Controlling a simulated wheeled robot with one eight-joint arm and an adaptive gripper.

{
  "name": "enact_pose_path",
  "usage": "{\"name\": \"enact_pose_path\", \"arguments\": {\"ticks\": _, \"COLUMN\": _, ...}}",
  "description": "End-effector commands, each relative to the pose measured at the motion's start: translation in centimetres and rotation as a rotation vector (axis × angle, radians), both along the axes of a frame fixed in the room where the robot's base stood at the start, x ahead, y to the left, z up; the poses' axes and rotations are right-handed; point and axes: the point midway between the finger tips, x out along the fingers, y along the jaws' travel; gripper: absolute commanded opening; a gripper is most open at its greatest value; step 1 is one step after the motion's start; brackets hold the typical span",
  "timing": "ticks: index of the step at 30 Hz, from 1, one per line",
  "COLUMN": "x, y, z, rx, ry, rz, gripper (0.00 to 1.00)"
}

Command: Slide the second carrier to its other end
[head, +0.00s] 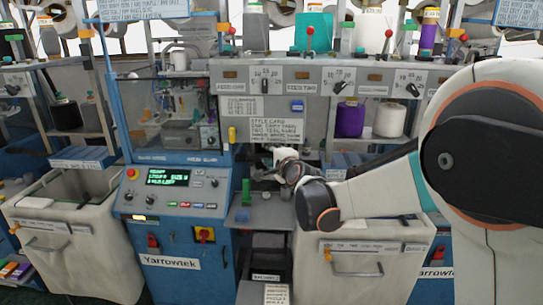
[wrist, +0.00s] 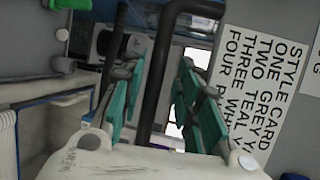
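My gripper (head: 268,167) is in front of the knitting machine, at the right of its clear-windowed section (head: 165,115). In the wrist view its two teal-padded fingers (wrist: 160,85) stand apart, so it is open. A dark upright bar (wrist: 166,60) shows between the fingers, with a gap to the right finger. I cannot tell whether the bar is nearer or farther than the fingertips. I cannot make out the second carrier or its rail for sure in either view. My gripper and arm hide part of the machine there.
A style card (head: 277,130) hangs above my gripper and fills the right of the wrist view (wrist: 260,85). A green block (head: 246,190) stands on the small shelf left of my wrist. The lit control panel (head: 172,190) is further left. Fabric bins (head: 75,235) flank the machine.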

Motion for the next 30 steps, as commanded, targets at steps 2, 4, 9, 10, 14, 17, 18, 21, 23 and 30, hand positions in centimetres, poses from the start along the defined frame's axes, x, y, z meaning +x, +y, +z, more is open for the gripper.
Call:
{"name": "enact_pose_path", "arguments": {"ticks": 2, "x": 0.0, "y": 0.0, "z": 0.0, "rx": -0.001, "ry": 0.0, "rz": 0.0, "gripper": 0.33}}
{"name": "enact_pose_path", "arguments": {"ticks": 4, "x": 0.0, "y": 0.0, "z": 0.0, "rx": -0.001, "ry": 0.0, "rz": 0.0, "gripper": 0.33}}
{"name": "enact_pose_path", "arguments": {"ticks": 9, "x": -0.5, "y": -0.2, "z": 0.0, "rx": -0.001, "ry": 0.001, "rz": 0.0, "gripper": 0.33}}
{"name": "enact_pose_path", "arguments": {"ticks": 10, "x": -0.7, "y": -0.3, "z": 0.1, "rx": -0.001, "ry": 0.001, "rz": 0.0, "gripper": 0.33}}
{"name": "enact_pose_path", "arguments": {"ticks": 14, "x": -2.5, "y": -1.0, "z": 0.4, "rx": 0.0, "ry": 0.001, "rz": 0.0, "gripper": 0.33}}
{"name": "enact_pose_path", "arguments": {"ticks": 17, "x": -4.3, "y": -1.6, "z": 0.7, "rx": -0.001, "ry": 0.001, "rz": 0.0, "gripper": 0.33}}
{"name": "enact_pose_path", "arguments": {"ticks": 18, "x": -5.0, "y": -1.9, "z": 0.9, "rx": 0.0, "ry": 0.001, "rz": 0.0, "gripper": 0.33}}
{"name": "enact_pose_path", "arguments": {"ticks": 21, "x": -6.8, "y": -2.6, "z": 1.2, "rx": -0.001, "ry": 0.002, "rz": 0.0, "gripper": 0.33}}
{"name": "enact_pose_path", "arguments": {"ticks": 23, "x": -7.7, "y": -2.9, "z": 1.4, "rx": -0.002, "ry": 0.002, "rz": 0.0, "gripper": 0.33}}
{"name": "enact_pose_path", "arguments": {"ticks": 30, "x": -10.4, "y": -4.0, "z": 1.9, "rx": -0.001, "ry": 0.001, "rz": 0.0, "gripper": 0.33}}
